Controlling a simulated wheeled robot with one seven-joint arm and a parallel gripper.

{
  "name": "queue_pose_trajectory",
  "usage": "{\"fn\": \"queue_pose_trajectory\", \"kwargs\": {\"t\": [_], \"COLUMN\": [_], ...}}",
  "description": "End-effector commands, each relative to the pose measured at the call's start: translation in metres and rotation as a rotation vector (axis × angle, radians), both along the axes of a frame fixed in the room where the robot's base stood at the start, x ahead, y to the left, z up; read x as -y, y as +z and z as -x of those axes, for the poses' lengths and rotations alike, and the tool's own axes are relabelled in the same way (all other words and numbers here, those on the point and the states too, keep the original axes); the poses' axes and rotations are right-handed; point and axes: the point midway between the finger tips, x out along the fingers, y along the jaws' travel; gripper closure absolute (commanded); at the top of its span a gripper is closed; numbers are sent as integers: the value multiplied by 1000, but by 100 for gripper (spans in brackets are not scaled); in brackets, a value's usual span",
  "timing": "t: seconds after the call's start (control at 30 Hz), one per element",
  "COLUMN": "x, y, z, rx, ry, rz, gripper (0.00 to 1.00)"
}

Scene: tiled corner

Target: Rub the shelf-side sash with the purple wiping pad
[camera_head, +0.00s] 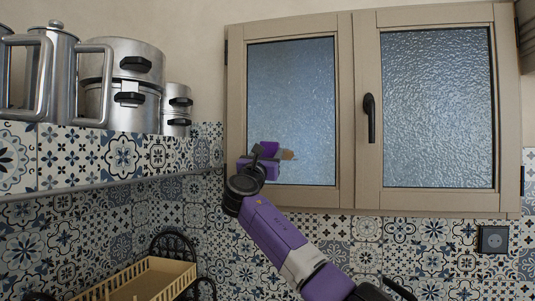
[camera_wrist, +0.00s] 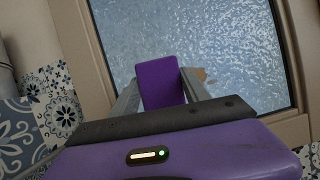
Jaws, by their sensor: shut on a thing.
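The shelf-side sash (camera_head: 291,190) is the left of two beige window sashes and has frosted, textured glass. My gripper (camera_head: 264,160) is in front of the lower left part of its glass. It is shut on the purple wiping pad (camera_wrist: 160,82), which stands between the two grey fingers in the wrist view. In the head view the pad (camera_head: 269,148) shows only partly beside the gripper. A brownish smudge (camera_head: 287,155) is on the glass just right of the pad; it also shows in the wrist view (camera_wrist: 208,77). I cannot tell whether the pad touches the glass.
A tiled shelf (camera_head: 90,160) at the left holds metal pots (camera_head: 124,60) and a jug (camera_head: 60,75). The right sash has a black handle (camera_head: 370,118). A wooden tray (camera_head: 145,280) sits below the shelf, and a dark socket (camera_head: 493,239) is on the tiled wall.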

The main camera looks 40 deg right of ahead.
Motion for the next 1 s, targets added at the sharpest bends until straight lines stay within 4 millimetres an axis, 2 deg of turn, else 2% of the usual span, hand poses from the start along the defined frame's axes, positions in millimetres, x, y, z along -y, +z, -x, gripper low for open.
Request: {"fn": "queue_pose_trajectory", "kwargs": {"t": [0.53, 1.0], "x": [7, 27], "y": [0, 0], "z": [-4, 24], "rx": [0, 0], "ry": [0, 0], "rz": [1, 0], "gripper": [79, 79]}}
